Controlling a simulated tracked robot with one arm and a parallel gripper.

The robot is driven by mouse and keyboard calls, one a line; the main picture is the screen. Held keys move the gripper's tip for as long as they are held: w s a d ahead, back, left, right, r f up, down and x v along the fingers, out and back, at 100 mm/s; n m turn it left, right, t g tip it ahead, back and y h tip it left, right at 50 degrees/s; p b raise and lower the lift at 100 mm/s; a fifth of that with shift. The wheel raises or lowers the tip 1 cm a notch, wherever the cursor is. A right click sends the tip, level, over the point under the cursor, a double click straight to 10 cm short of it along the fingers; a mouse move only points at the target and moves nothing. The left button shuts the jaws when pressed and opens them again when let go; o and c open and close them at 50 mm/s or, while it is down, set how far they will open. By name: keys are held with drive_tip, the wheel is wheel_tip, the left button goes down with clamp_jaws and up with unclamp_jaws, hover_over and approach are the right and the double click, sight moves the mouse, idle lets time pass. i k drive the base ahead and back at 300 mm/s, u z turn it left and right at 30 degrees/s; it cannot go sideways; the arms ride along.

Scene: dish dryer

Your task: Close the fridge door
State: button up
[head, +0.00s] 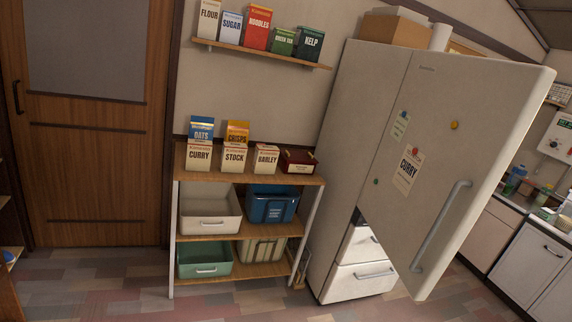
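The white fridge (362,130) stands right of centre, tilted in the picture. Its upper door (440,130) stands ajar, with its handle side swung out toward the right front, past the lower drawers. The door's outer face shows, with a long grey vertical handle (440,226) near its right edge. The fridge interior is hidden behind the door. My gripper is not in view.
Shut drawers (362,278) sit below the door. A wooden shelf unit (248,183) with boxes and bins stands left of the fridge. A wooden door (92,180) is at far left. Counter cabinets (532,262) stand at right. The visible tiled floor (110,287) in front is clear.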

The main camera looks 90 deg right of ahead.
sight(456, 123)
drive_tip(key=z, duration=0.5)
drive_tip(key=i, duration=0.1)
drive_tip(key=z, duration=2.55)
drive_tip(key=i, duration=1)
drive_tip(key=z, duration=0.45)
drive_tip(key=k, duration=1.2)
drive_tip(key=z, duration=0.2)
drive_tip(key=i, duration=0.65)
